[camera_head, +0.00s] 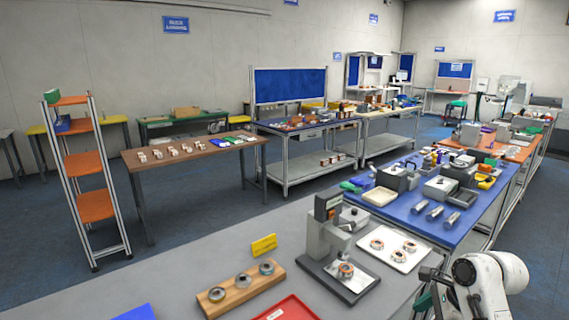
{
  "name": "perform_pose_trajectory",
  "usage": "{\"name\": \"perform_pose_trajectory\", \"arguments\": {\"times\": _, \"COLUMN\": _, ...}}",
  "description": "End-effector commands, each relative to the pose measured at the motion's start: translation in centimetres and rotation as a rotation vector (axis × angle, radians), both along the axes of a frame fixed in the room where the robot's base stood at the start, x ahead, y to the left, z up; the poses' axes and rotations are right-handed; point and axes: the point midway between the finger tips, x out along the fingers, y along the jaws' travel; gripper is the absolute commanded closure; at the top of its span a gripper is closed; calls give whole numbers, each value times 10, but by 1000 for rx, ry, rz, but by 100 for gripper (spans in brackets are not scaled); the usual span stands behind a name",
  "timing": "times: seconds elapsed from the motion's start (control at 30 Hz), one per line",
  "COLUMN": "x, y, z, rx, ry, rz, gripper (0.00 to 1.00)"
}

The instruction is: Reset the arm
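My arm (492,283) is white with dark joints and shows at the lower right corner, folded beside the right end of the grey bench. My gripper (428,288) appears as a small dark shape at the arm's left side, cut by the bottom of the picture. Its fingers are too small and dark to tell whether they are open or shut. The gripper is apart from the grey scanning stand (328,235), to the stand's right. A round copper-coloured part (345,270) sits on the stand's base plate.
The grey bench (190,268) holds a wooden block (243,291) with several round parts, a red tray (288,311), a yellow sign (263,245) and a white tray (410,265) with several round parts. A blue-topped table (410,224) stands behind.

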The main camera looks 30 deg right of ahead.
Motion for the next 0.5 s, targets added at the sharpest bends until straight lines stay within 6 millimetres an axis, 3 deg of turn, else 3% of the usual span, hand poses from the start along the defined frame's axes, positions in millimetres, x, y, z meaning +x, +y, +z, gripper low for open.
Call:
{"name": "perform_pose_trajectory", "arguments": {"times": 0.27, "x": 30, "y": 100, "z": -50, "rx": -131, "ry": -74, "rz": 442, "gripper": 21}}
{"name": "perform_pose_trajectory", "arguments": {"times": 0.37, "x": 28, "y": 143, "z": -72, "rx": -203, "ry": -96, "rz": 656, "gripper": 21}}
{"name": "perform_pose_trajectory", "arguments": {"times": 0.5, "x": 11, "y": 195, "z": -103, "rx": -307, "ry": -113, "rz": 963, "gripper": 21}}
